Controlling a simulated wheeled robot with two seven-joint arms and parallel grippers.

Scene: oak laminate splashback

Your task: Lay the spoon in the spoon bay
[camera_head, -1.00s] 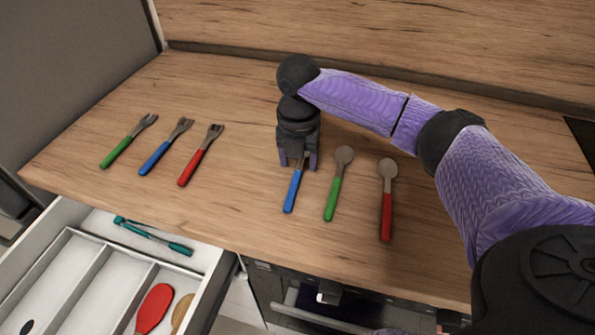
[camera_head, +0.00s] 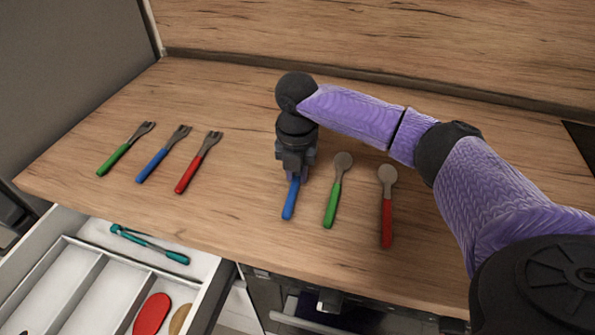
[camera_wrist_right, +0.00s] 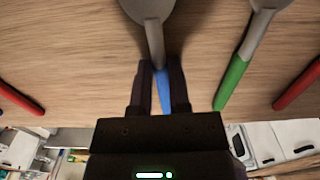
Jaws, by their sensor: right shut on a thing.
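My right gripper (camera_head: 295,177) is over the worktop, shut on the blue-handled spoon (camera_head: 289,205). In the right wrist view, the fingers (camera_wrist_right: 160,75) stand on either side of the spoon's handle, and its grey neck and bowl (camera_wrist_right: 153,20) reach out beyond them. In the head view the gripper hides the bowl. I cannot tell whether the spoon touches the worktop. The open drawer (camera_head: 215,285) at lower left has long white bays, partly cut off by the frame. Which one is the spoon bay is not marked. My left gripper is not in view.
A green-handled spoon (camera_head: 331,205) and a red-handled spoon (camera_head: 386,220) lie to the right. Green (camera_head: 120,155), blue (camera_head: 158,161) and red (camera_head: 193,172) forks lie to the left. The drawer holds teal tongs (camera_head: 150,245), a red utensil (camera_head: 152,314) and a tan one (camera_head: 180,319).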

